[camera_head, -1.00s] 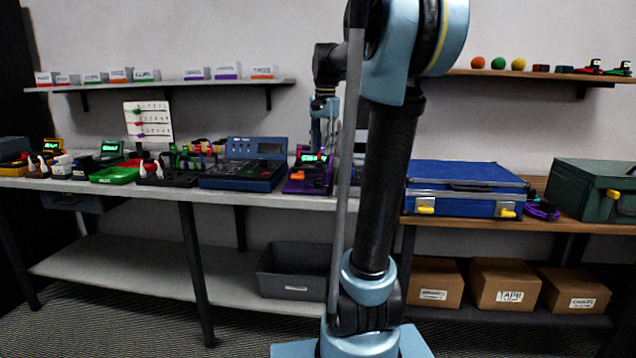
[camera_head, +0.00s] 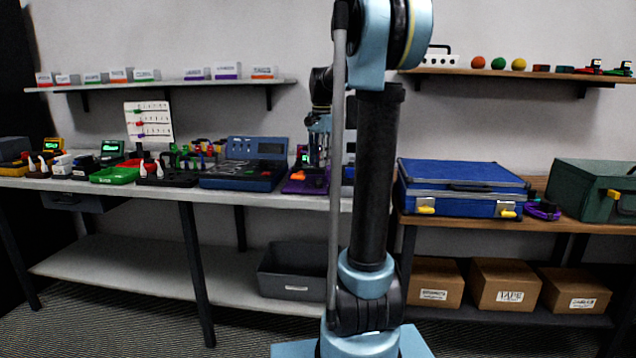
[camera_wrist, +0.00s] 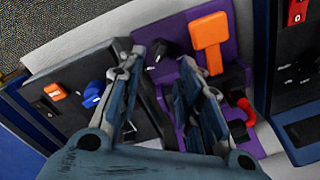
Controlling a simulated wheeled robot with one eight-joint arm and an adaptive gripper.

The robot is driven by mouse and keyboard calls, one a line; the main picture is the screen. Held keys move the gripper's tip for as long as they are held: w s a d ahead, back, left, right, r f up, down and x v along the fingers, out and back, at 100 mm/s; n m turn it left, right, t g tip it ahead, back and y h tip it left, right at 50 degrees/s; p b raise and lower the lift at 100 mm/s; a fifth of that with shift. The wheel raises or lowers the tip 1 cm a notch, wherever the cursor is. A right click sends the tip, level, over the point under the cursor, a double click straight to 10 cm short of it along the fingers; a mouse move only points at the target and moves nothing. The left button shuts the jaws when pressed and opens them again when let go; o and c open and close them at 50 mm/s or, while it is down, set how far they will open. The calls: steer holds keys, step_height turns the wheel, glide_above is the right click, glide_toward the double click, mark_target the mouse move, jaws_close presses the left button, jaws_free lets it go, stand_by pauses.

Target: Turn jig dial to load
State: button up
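The purple jig (camera_head: 300,187) stands on the left bench, right of the blue console, partly hidden by my gripper and arm. In the wrist view the purple jig (camera_wrist: 228,48) carries an orange paddle-shaped lever (camera_wrist: 208,42), a red part (camera_wrist: 246,112) and a small black knob (camera_wrist: 158,48) with a pale mark. This knob may be the dial; I cannot read its setting. My gripper (camera_wrist: 159,62) is open, its fingers apart on either side of the knob's area. I cannot tell whether they touch it. In the head view my gripper (camera_head: 318,140) is over the jig.
A dark panel with a blue knob (camera_wrist: 93,92) and an orange switch (camera_wrist: 55,91) lies left of the jig in the wrist view. The blue console (camera_head: 243,165) stands close left in the head view. A blue case (camera_head: 462,185) sits on the right bench.

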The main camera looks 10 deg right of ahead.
mark_target(319, 179)
step_height(319, 179, down, 9)
steer(key=shift+w+a+r, duration=0.1)
steer(key=shift+w+r, duration=0.05)
steer(key=shift+r, duration=0.05)
stand_by(0.3)
jaws_close()
